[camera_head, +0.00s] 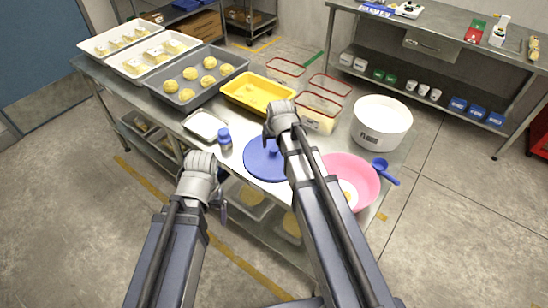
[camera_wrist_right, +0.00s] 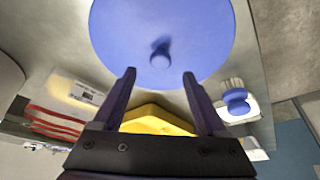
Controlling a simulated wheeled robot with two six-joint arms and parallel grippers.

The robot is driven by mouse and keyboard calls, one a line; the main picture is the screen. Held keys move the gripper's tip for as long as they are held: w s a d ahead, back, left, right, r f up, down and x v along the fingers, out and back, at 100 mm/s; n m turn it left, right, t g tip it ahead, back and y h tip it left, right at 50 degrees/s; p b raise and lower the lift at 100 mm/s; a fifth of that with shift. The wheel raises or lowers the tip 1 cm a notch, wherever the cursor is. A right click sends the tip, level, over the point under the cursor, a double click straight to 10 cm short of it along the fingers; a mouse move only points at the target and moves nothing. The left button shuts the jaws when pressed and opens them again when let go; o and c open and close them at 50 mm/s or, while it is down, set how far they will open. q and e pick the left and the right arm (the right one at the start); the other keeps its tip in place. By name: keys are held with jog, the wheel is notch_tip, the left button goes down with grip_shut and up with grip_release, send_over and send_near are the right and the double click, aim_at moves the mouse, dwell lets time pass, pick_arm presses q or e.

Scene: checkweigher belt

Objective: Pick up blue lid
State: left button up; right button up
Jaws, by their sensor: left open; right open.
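The blue lid (camera_head: 258,165) is a round flat disc with a small knob, lying on the metal table near its front edge. My right arm covers part of its right side. In the right wrist view the lid (camera_wrist_right: 125,40) fills the upper middle, knob towards me. My right gripper (camera_wrist_right: 159,74) is open and empty; its fingertips appear just below the knob in that view, apart from it. In the head view the right wrist hangs above the lid's far side. My left gripper (camera_head: 221,207) is open, low at the table's front edge, left of the lid; its fingers are hard to make out.
A yellow tray (camera_head: 250,90) lies behind, a pink bowl (camera_head: 362,172) with a blue scoop (camera_head: 385,172) to the right, and a white tub (camera_head: 382,125) beyond.

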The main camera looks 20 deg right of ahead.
aim_at(274, 149)
jog(key=shift+b+x, duration=2.35)
jog(key=shift+x, duration=0.4)
jog(key=shift+r, duration=0.1)
grip_shut()
